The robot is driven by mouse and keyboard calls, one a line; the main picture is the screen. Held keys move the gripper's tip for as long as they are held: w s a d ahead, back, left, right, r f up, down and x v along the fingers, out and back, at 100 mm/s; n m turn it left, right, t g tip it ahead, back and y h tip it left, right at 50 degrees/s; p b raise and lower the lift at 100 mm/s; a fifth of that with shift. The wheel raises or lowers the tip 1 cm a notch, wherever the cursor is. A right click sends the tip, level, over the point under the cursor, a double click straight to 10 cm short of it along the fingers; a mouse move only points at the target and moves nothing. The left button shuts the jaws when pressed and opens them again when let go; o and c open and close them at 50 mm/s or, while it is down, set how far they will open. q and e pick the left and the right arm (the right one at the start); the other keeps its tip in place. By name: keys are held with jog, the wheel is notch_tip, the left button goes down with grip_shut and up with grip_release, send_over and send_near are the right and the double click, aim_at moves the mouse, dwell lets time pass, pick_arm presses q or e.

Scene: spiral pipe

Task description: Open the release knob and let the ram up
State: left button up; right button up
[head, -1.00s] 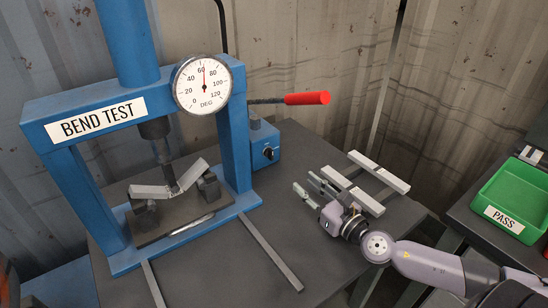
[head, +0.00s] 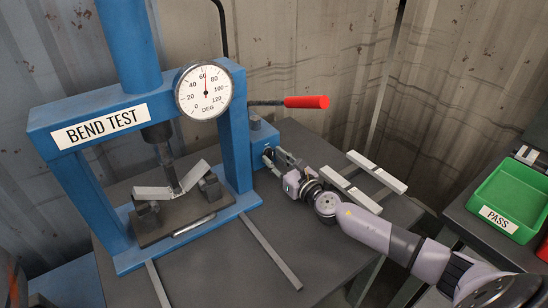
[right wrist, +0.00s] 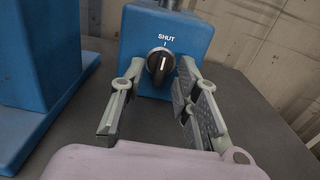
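The release knob (right wrist: 160,65) is black and round with a white line, on the front of the blue pump box (right wrist: 185,28) under the word SHUT. Its line points up towards the SHUT mark. My right gripper (right wrist: 150,92) is open, with one finger on each side in front of the knob; I cannot tell if either touches it. In the head view the right gripper (head: 275,160) hides the knob. The ram (head: 168,165) is down on a bent metal strip (head: 195,176) in the blue press (head: 240,150). My left gripper is not in view.
The dial (head: 203,90) reads about 60 degrees. A red-handled lever (head: 306,102) sticks out above the box. Pale bars (head: 348,190) lie on a rack to the right of it. A green PASS tray (head: 510,198) stands at far right.

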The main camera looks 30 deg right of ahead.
jog(key=shift+w+a, duration=0.1)
jog(key=shift+w, duration=0.35)
grip_shut()
